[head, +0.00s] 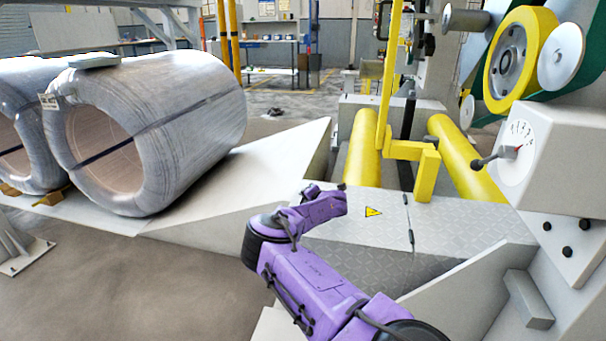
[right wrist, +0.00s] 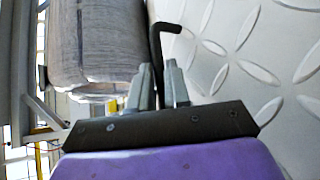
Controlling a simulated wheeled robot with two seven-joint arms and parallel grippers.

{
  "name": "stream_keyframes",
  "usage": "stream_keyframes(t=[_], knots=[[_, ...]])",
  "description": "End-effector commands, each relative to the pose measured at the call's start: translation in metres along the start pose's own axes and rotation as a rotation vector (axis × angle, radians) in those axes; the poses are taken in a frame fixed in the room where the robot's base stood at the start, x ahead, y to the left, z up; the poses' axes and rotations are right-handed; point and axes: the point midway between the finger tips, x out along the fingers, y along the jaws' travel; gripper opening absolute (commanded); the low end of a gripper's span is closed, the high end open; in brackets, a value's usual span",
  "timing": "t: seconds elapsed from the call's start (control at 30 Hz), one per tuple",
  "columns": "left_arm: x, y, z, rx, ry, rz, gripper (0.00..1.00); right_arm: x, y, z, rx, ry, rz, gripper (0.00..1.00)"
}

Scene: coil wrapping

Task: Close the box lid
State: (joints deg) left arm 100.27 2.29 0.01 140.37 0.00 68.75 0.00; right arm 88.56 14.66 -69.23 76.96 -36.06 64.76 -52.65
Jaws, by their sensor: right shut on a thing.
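The box lid is probably the grey diamond-patterned metal plate (head: 350,235), with a yellow warning triangle, in front of the yellow rollers. It looks nearly flat in the head view. I cannot tell whether it rests fully down. Its patterned surface fills the right of the right wrist view (right wrist: 250,55). My right gripper (head: 342,192) is over the plate's far left part. In the right wrist view its grey fingers (right wrist: 158,78) are shut on a thin black bent handle (right wrist: 156,45) beside the plate. The fingertips are too small to make out in the head view. My left gripper is not in view.
Wrapped coils (head: 165,125) lie on a pale sloped platform (head: 255,165) at the left. Yellow rollers (head: 361,148) and a yellow bracket (head: 425,165) stand behind the plate. A grey dial box (head: 555,150) with a lever is at the right. Bare floor is front left.

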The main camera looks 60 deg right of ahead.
Motion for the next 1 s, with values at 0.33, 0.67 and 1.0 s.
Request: stream_keyframes(t=[0.33, 0.67, 1.0], knots=[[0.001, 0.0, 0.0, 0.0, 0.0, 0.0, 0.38, 0.001, -0.004, -0.003, -0.002, 0.003, -0.009, 0.23], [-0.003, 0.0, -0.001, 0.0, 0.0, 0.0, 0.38, -0.005, -0.002, -0.003, 0.0, 0.004, -0.007, 0.23], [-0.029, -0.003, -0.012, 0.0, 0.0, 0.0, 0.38, -0.082, 0.001, -0.001, -0.001, 0.001, -0.009, 0.23]])
